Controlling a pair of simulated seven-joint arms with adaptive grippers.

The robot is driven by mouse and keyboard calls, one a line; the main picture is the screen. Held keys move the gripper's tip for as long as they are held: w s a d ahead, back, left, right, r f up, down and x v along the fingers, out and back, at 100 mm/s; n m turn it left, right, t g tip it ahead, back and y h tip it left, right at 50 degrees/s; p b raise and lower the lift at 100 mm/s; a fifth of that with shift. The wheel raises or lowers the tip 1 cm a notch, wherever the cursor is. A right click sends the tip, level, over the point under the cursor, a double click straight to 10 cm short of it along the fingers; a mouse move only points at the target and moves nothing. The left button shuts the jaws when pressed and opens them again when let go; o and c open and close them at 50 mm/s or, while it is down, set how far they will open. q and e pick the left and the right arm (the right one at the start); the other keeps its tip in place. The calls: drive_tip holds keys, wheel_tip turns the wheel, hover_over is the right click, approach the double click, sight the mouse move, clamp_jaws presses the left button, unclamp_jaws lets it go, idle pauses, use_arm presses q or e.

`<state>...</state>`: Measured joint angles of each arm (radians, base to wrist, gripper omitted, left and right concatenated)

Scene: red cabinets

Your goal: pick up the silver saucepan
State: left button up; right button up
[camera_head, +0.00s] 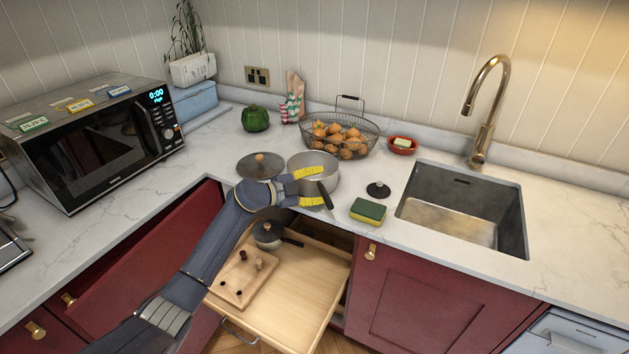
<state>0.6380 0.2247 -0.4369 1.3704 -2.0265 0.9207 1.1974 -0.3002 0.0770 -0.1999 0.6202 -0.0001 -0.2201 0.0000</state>
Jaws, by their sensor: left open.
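The silver saucepan (331,171) stands upright on the counter, left of the sink, with its dark handle pointing toward the front. My left gripper (320,187) reaches in from the left with its yellow-tipped fingers apart. One finger overlaps the pan's front wall in the picture, and the other lies lower, by the handle. The handle shows just past the fingertips. I cannot tell whether the fingers touch the pan or handle. Part of the pan's front is hidden by the gripper. My right gripper is not in view.
A dark lid (260,166) lies left of the pan, a wire basket (368,138) behind it. A small black lid (378,190) and sponge (368,212) lie to the right, before the sink (415,206). The open drawer (290,300) below holds a lidded pot (267,233) and board.

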use_arm(q)
clamp_jaws()
idle(0.4)
drive_tip(key=shift+r, duration=0.1)
